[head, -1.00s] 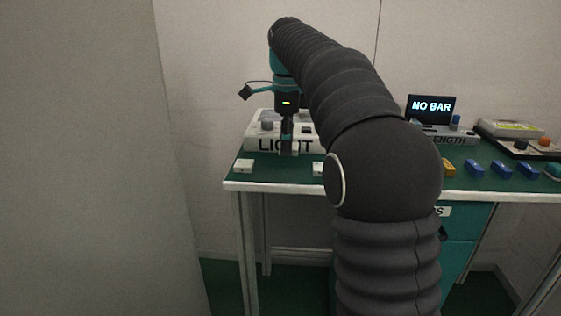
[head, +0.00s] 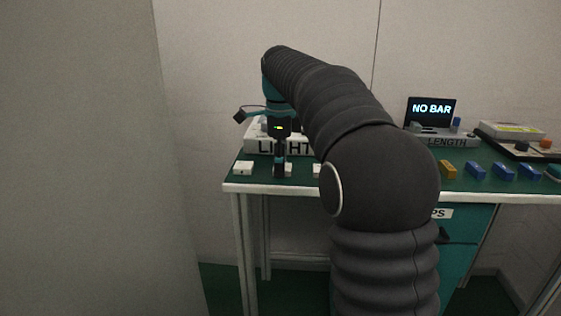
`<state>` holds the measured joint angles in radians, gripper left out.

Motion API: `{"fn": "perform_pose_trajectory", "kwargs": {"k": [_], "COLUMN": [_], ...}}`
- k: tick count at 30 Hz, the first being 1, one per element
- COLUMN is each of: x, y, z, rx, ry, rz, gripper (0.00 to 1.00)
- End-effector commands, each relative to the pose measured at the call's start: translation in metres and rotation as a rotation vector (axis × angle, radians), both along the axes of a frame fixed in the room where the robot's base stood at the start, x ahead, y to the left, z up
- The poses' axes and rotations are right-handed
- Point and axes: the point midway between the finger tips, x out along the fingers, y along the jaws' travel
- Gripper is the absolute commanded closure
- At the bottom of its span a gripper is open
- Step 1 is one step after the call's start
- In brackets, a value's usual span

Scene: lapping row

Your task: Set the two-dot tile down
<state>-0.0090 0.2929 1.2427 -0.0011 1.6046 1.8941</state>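My gripper (head: 279,174) points down at the front left of the green bench top (head: 262,179), in front of the box marked LIGHT (head: 262,148). A small white block (head: 289,170) shows at the right side of its fingers, partly hidden by them. I cannot tell whether the fingers hold it or whether it rests on the bench. A white tile (head: 243,168) lies to the left of my gripper, apart from it. Another white piece (head: 316,170) shows to the right, partly covered by my arm. Dots are too small to read, so I cannot tell which tile has two.
A screen reading NO BAR (head: 432,108) stands behind the LENGTH device (head: 447,138). A yellow block (head: 448,169) and several blue blocks (head: 475,170) lie along the right. A dark tray (head: 525,148) is at the far right. Clear bench lies between the left tile and my gripper.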

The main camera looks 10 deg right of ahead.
Motion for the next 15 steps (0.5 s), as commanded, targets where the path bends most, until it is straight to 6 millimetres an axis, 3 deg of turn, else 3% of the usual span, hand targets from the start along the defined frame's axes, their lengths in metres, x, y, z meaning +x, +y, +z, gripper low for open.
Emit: {"fn": "perform_pose_trajectory", "kwargs": {"k": [2, 11, 15], "x": [0.0, 0.0, 0.0], "y": [0.0, 0.0, 0.0], "z": [0.0, 0.001, 0.011], "rx": [0.0, 0.0, 0.0], "ry": [0.0, -0.001, -0.002], "rz": [0.0, 0.0, 0.0], "gripper": [0.3, 0.3, 0.3]}}
